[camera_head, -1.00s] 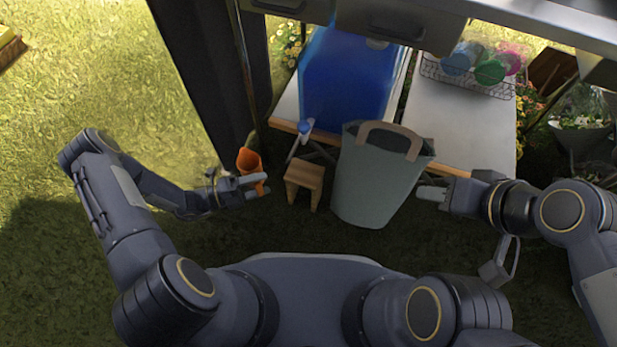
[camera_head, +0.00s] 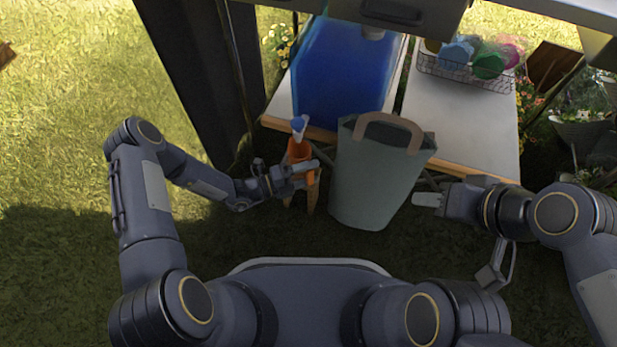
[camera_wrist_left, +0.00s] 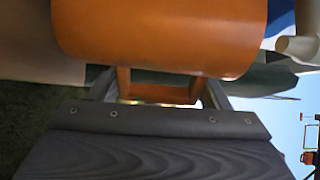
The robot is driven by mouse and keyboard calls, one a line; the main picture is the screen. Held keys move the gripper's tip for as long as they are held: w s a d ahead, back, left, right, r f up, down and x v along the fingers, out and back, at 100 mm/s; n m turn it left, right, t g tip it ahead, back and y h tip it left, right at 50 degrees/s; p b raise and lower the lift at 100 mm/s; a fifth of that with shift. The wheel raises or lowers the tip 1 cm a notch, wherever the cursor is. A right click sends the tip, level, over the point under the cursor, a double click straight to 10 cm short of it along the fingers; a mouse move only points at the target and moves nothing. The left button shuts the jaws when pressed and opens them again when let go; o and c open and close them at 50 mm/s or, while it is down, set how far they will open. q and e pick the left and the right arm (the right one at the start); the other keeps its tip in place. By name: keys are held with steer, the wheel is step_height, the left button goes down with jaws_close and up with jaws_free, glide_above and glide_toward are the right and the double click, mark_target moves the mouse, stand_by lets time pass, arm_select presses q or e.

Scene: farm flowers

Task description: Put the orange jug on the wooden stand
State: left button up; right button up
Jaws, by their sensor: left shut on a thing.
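The orange jug (camera_head: 299,150) is in my left gripper (camera_head: 305,174), which is shut on it. In the left wrist view the jug's body (camera_wrist_left: 160,35) fills the top, with its handle (camera_wrist_left: 160,92) between the fingers. The small wooden stand (camera_head: 311,197) is behind and below the jug and gripper, mostly hidden by them. I cannot tell whether the jug touches the stand. My right gripper (camera_head: 428,199) is beside the grey-green bag on its right; its fingers look close together, and the gap between them is unclear.
The tall grey-green bag (camera_head: 378,180) with a brown handle stands just right of the stand. A blue and white object (camera_head: 299,125) shows just above the jug. A table (camera_head: 462,125) with a wire basket (camera_head: 465,75) is behind. A dark post (camera_head: 195,75) rises at the left.

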arm_select(q)
steer(key=shift+f, duration=0.6)
arm_select(e)
steer(key=shift+f, duration=0.4)
arm_select(q)
steer(key=shift+f, duration=0.15)
steer(key=o, duration=1.1)
steer(key=shift+r, duration=0.2)
steer(key=p+v, duration=0.3)
steer(key=v, duration=0.9)
arm_select(e)
step_height(320, 180, up, 3)
steer(key=shift+f, duration=0.1)
